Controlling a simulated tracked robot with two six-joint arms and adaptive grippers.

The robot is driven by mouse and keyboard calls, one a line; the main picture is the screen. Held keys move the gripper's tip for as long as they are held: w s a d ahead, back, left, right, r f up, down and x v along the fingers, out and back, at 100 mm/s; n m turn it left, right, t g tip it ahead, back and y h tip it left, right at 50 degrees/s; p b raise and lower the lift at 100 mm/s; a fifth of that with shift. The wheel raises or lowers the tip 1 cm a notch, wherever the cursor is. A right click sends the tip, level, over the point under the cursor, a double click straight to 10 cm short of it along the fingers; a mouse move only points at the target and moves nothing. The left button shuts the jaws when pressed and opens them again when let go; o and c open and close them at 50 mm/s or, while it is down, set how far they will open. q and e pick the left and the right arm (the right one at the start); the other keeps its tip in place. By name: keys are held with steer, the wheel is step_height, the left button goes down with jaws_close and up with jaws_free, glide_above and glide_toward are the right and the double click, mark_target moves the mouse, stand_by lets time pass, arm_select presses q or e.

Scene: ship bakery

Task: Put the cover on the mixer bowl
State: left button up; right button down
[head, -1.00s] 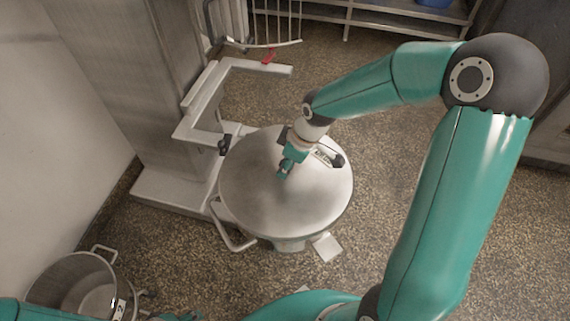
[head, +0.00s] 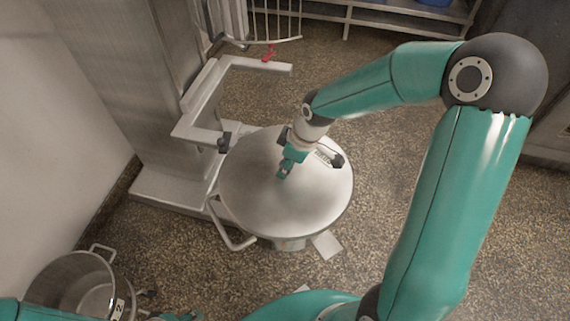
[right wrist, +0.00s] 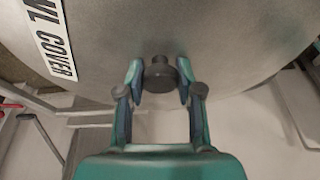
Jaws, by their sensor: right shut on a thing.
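The bowl cover (head: 250,195) is a broad round grey metal lid lying over the mixer bowl (head: 288,244), whose lower side shows below the rim. I cannot tell whether it sits flush. My right gripper (head: 283,174) is over the middle of the cover. In the right wrist view, its two fingers are shut on the dark round knob (right wrist: 160,76) of the cover. A white label (right wrist: 50,38) there reads "WL COVER". At the bottom edge of the head view, a bit of my left gripper (head: 178,317) shows, mostly cut off.
The mixer column (head: 135,90) stands left, with its bowl arms (head: 205,95) behind the bowl and a wire guard (head: 272,22) above. A handled steel pot (head: 75,280) marked 2 is at lower left. A shelf rack (head: 380,14) is at the back. Speckled floor is clear at right.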

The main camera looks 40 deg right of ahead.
steer(key=shift+f+b, duration=0.35)
steer(key=shift+f, duration=0.1)
steer(key=c, duration=0.7)
jaws_free()
steer(key=shift+r, duration=0.1)
steer(key=shift+v, duration=5.9)
